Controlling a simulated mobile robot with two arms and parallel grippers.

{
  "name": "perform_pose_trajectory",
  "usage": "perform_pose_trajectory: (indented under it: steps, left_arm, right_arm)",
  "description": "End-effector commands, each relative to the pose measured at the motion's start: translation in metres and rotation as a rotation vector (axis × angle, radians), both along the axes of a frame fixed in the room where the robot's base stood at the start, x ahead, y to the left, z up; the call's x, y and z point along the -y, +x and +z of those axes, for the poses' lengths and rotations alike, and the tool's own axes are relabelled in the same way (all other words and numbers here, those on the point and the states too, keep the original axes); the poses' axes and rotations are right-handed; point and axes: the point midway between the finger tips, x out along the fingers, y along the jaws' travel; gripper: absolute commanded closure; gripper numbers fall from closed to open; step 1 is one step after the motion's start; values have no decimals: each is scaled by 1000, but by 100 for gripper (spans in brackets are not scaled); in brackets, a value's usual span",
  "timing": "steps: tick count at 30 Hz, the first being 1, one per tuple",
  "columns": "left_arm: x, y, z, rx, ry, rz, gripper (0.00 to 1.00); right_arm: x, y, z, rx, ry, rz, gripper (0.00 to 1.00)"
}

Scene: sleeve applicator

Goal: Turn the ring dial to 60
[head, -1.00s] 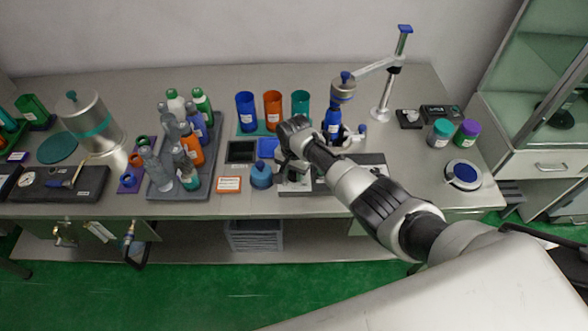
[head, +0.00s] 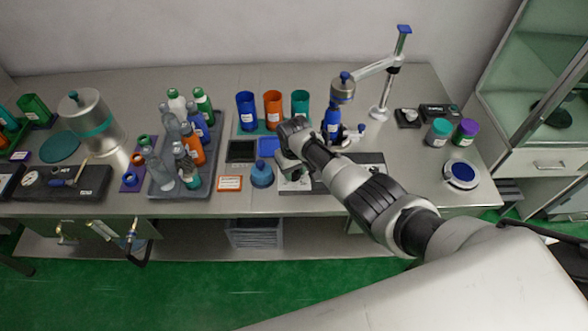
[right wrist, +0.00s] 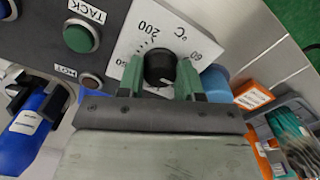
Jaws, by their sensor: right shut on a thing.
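The round black dial knob (right wrist: 160,67) sits on a white scale plate (right wrist: 140,35) marked 200, 60 and °C in the right wrist view. My right gripper (right wrist: 160,76) has its two green fingers on either side of the knob and is shut on it. I cannot tell a pointer mark on the knob or its exact reading. In the head view my right gripper (head: 289,165) reaches down over the grey device (head: 370,160), and the arm and gripper hide the dial. My left gripper is not in view.
A green TACK button (right wrist: 80,38) and a smaller HOT lamp (right wrist: 91,81) lie beside the plate. A blue bottle (head: 332,126) stands behind the device. A blue container (head: 261,175) and an orange-edged label (head: 229,184) are left of the gripper. A bottle tray (head: 160,187) stands farther left.

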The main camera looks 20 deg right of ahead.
Motion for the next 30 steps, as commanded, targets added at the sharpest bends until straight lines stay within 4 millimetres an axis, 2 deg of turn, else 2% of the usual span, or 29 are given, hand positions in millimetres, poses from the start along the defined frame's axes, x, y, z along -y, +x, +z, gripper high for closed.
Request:
perform_pose_trajectory:
  steps: [18, 30]
  left_arm:
    - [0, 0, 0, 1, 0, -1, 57]
    - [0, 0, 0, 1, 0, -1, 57]
  right_arm:
    - [0, 0, 0, 1, 0, 562, 88]
    - [0, 0, 0, 1, 0, 771, 88]
